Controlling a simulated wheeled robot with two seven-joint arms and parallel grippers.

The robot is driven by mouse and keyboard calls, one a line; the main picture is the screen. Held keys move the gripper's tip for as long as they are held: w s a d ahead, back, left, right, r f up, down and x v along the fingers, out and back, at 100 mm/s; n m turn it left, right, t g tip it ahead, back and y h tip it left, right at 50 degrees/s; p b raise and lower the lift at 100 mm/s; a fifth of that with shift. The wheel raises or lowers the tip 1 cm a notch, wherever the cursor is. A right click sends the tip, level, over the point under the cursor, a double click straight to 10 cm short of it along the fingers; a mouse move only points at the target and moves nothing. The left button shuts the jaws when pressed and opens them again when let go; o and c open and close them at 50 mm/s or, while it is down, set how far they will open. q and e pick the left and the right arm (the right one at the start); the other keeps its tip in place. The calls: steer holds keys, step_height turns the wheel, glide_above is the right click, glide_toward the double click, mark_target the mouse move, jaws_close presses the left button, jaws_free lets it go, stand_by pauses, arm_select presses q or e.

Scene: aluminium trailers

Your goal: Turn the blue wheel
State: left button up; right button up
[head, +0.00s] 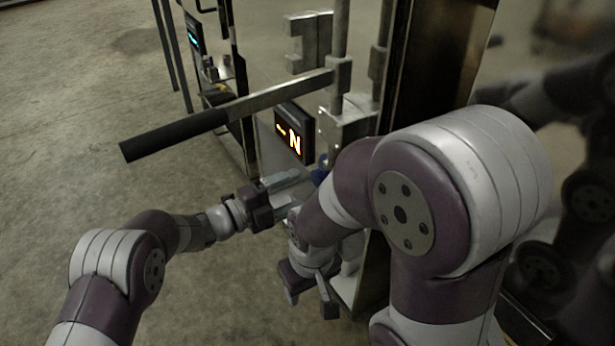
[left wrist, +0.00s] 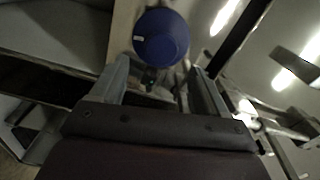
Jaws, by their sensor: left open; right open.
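The blue wheel (head: 319,176) shows only as a small blue patch on the trailer's door hardware in the head view, mostly hidden behind my right arm. In the left wrist view it is a round, dark blue knob (left wrist: 161,36) with a small white mark on its left side. My left gripper (head: 302,183) is open and points at the wheel. In the left wrist view its two fingertips (left wrist: 160,68) are spread, and the wheel appears just beyond the gap, not clearly between them. My right gripper (head: 309,298) is open and empty, hanging lower with its fingers downward.
A long lever with a black grip (head: 175,135) sticks out left above my left gripper. A display showing an orange "N" (head: 294,133) is on the door behind it. Vertical metal rods (head: 339,45) stand on the door. Concrete floor (head: 80,160) at left is clear.

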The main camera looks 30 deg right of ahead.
arm_select(q)
steer(key=a+p, duration=0.2)
steer(key=a, duration=0.5)
steer(key=shift+s+a, duration=0.3)
arm_select(e)
step_height(320, 180, up, 4)
steer(key=shift+f, duration=0.15)
